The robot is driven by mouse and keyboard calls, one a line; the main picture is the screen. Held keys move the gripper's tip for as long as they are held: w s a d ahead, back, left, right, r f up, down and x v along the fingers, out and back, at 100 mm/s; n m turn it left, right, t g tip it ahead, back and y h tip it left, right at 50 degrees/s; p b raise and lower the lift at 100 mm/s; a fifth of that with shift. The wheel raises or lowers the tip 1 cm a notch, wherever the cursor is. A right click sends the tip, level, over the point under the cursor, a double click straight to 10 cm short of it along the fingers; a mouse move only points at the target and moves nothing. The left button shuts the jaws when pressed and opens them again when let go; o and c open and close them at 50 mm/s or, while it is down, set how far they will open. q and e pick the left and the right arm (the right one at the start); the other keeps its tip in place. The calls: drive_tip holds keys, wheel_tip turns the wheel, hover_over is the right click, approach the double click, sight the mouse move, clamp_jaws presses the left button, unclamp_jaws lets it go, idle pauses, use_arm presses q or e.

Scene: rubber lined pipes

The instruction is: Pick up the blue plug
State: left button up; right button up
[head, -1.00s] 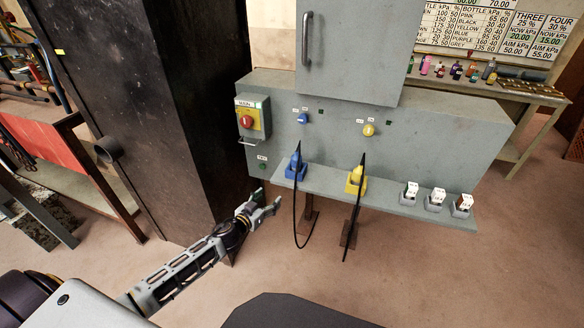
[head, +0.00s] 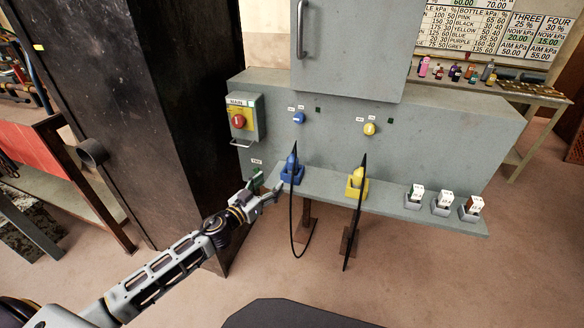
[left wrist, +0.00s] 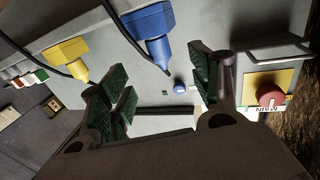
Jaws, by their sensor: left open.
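The blue plug (head: 291,162) stands upright in a blue holder (head: 292,178) on the grey panel's shelf, with a black cable looping down. In the left wrist view the blue plug and holder (left wrist: 152,30) appear upside down, beyond my fingers and between them. My left gripper (head: 268,188) is open and empty, just left of the blue holder and near the shelf's left end, apart from the plug. Its two green-padded fingers (left wrist: 162,95) frame the left wrist view. My right gripper is not in view.
A yellow plug (head: 358,176) with its cable stands to the right on the same shelf (head: 330,190). A red main switch (head: 238,121) and its handle are on the panel at left. A dark cabinet (head: 150,120) stands left. Several small white blocks sit at the shelf's right.

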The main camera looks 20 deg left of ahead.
sight(289, 166)
use_arm(q)
drive_tip(key=shift+w, duration=0.1)
drive_tip(key=shift+x, duration=4.2)
drive_tip(key=shift+w+d, duration=0.1)
drive_tip(key=shift+r+x, duration=0.2)
drive_tip(key=shift+x, duration=2.25)
drive_tip(key=shift+d, duration=0.15)
drive_tip(key=c, duration=1.2)
